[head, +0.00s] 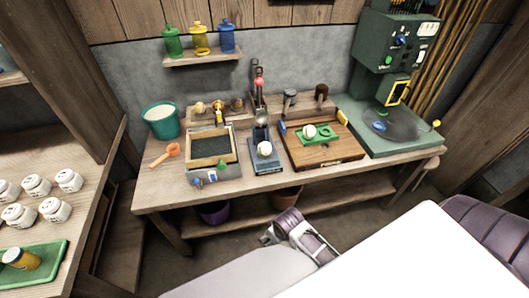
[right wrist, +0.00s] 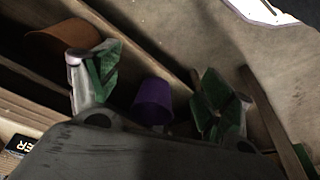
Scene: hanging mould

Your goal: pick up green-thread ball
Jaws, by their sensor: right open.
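Two pale balls show on the workbench in the head view. One ball (head: 265,149) sits on a small blue stand (head: 266,165). The other ball (head: 309,131) sits in a green holder (head: 325,135) on a wooden board. Thread colour is too small to tell on either. My right gripper (head: 268,239) is low in front of the bench, below the tabletop and apart from both balls. In the right wrist view its green-padded fingers (right wrist: 157,95) are spread apart with nothing held. My left gripper is not in view.
A purple pot (right wrist: 153,101) and a brown pot (right wrist: 62,40) stand on the bench's lower shelf. The bench (head: 160,190) also bears a sand tray (head: 210,162), a teal bucket (head: 161,121) and a green machine (head: 385,130). White jars (head: 37,186) stand at left.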

